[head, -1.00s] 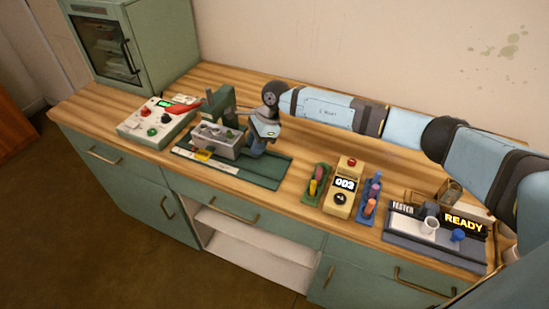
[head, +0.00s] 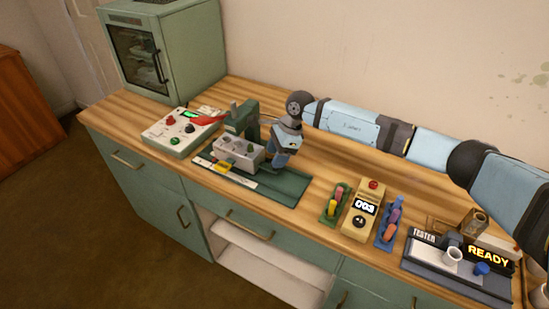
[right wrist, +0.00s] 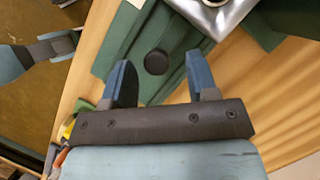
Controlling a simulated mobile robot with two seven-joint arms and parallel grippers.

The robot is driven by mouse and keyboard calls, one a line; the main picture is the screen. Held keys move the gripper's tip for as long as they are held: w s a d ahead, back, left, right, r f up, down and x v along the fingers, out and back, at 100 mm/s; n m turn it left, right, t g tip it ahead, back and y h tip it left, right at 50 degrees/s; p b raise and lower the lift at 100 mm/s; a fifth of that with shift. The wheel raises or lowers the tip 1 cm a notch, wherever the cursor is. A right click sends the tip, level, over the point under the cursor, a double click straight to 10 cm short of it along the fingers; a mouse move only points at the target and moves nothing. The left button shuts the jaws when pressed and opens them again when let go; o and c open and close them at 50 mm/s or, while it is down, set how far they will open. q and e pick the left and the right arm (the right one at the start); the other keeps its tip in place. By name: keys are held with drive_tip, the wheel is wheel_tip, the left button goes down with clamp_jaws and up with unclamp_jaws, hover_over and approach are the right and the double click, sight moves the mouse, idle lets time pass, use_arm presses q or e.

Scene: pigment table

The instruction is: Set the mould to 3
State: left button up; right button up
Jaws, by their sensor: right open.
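The mould is a grey metal block (head: 237,155) on a green base (head: 282,188) with a white scale strip and a yellow marker (head: 222,167) along its front. I cannot read the scale. A green upright (head: 243,117) stands behind the block. My right gripper (head: 277,163) points down over the base, just right of the block. In the right wrist view, its two blue fingers (right wrist: 160,82) are apart and empty. A round black knob (right wrist: 156,62) on the green base lies beyond the fingertips, and a corner of the metal block (right wrist: 214,14) shows at the top. My left gripper is not in the head view.
A control box (head: 178,130) and green cabinet (head: 195,52) stand at left. Right of the base are a green holder (head: 333,205), a yellow counter box (head: 362,207) reading 003, a blue holder (head: 388,230) and a tester (head: 425,255) showing READY. Bare wood lies behind the base.

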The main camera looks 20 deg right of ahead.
use_arm(q)
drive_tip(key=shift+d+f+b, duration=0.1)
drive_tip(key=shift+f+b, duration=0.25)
drive_tip(key=shift+b, duration=0.2)
use_arm(e)
drive_tip(key=v, duration=1.2)
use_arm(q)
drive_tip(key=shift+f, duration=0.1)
use_arm(e)
drive_tip(key=shift+s+a+r, duration=0.1)
